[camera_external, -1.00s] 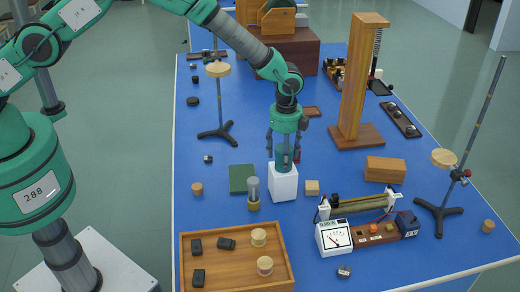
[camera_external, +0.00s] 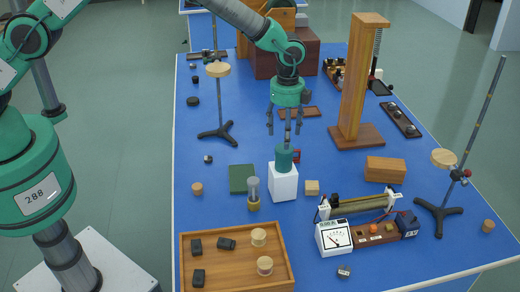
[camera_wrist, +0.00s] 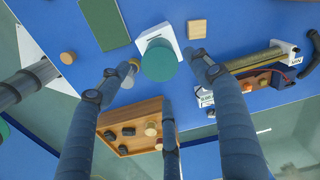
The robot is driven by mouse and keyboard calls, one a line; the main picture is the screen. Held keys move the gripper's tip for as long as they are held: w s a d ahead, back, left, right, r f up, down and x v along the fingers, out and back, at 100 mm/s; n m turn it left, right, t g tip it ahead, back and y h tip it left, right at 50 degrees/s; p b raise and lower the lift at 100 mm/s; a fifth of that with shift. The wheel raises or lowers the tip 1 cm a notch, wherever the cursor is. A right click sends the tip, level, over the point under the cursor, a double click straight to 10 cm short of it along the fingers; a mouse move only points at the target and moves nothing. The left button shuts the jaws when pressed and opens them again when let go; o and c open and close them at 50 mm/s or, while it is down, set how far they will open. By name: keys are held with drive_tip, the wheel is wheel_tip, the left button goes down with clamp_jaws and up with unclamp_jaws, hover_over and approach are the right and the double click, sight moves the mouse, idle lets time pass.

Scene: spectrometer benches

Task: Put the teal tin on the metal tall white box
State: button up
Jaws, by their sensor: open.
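The teal tin (camera_external: 284,158) stands upright on top of the tall white box (camera_external: 284,183). In the wrist view the round teal top of the tin (camera_wrist: 159,61) covers much of the white box (camera_wrist: 160,35). My gripper (camera_external: 286,130) is open and empty above the tin, with its fingers apart and clear of it. In the wrist view my gripper's fingers (camera_wrist: 150,85) spread around the tin without touching it, as far as I can see.
A small glass-topped brass cylinder (camera_external: 254,194) stands just left of the white box. A small wooden block (camera_external: 312,187) sits to its right. A wooden tray (camera_external: 186,262) is in front, and a meter (camera_external: 334,238) stands at front right.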

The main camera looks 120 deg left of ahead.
drive_tip(key=shift+r, duration=1.5)
